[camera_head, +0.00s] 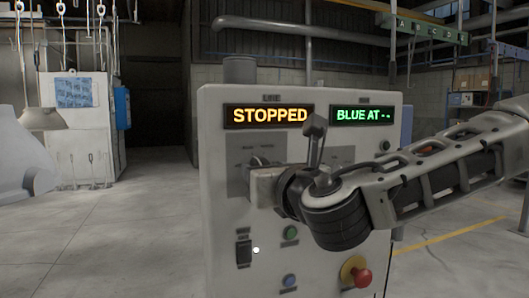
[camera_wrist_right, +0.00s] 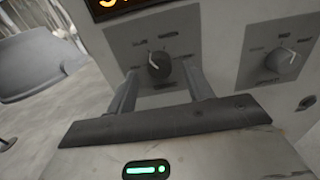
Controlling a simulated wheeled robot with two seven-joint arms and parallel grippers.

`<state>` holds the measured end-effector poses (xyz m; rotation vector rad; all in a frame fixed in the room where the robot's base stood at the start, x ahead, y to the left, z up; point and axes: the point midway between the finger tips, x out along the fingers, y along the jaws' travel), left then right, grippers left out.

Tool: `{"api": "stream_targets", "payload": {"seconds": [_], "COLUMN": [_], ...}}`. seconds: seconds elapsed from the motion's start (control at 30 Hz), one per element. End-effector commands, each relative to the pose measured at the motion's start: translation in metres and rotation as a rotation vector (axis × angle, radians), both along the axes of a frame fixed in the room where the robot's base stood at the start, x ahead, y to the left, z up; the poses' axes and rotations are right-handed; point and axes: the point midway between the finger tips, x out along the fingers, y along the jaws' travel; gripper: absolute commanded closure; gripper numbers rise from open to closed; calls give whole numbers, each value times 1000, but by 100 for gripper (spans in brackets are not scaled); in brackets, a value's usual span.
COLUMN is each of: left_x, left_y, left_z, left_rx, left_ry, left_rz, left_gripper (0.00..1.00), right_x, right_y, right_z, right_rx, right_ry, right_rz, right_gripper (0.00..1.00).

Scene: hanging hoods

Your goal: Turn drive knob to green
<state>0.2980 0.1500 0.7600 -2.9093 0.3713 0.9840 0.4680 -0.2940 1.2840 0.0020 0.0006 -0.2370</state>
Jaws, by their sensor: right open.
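A dark round knob (camera_wrist_right: 158,67) sits on a grey plate under the orange-lettered display in the right wrist view. Its white pointer mark points toward the upper left there. Its labels are too blurred to read, so I cannot tell whether it is the drive knob. A second knob (camera_wrist_right: 283,58) is on the plate to the right. My right gripper (camera_wrist_right: 159,72) is open, with one finger on each side of the first knob in the picture; contact is unclear. In the head view the right gripper (camera_head: 257,166) is in front of the control box (camera_head: 222,215) and hides this knob.
The displays read "STOPPED" (camera_head: 266,116) and "BLUE AT --" (camera_head: 362,115). Below are a green button (camera_head: 290,233), a blue button (camera_head: 290,281), a black rocker switch (camera_head: 243,251) and a red mushroom button (camera_head: 362,277). Open floor lies left of the box.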

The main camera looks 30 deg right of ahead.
Motion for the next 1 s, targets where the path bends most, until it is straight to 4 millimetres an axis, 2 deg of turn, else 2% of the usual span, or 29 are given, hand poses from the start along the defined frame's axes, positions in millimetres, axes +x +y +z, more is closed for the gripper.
{"api": "stream_targets", "payload": {"seconds": [0.2,0.47,0.53,0.63,0.67,1.0], "left_x": [-1,0,0,0,0,0], "left_y": [0,0,0,0,0,0], "left_z": [0,0,0,0,0,-6], "left_rx": [0,0,0,0,0,-1], "left_ry": [2,2,2,2,2,2], "left_rz": [1,1,1,1,1,1], "left_gripper": [64,64,64,64,64,64], "right_x": [16,17,17,17,17,17], "right_y": [-4,-4,-4,-4,-4,-4], "right_z": [-1,-1,-1,-1,-1,-2], "right_rx": [-1,-1,-2,-2,-2,34], "right_ry": [0,-1,-1,-1,-1,-10], "right_rz": [0,1,1,1,1,2], "right_gripper": [48,48,62,90,93,93]}}
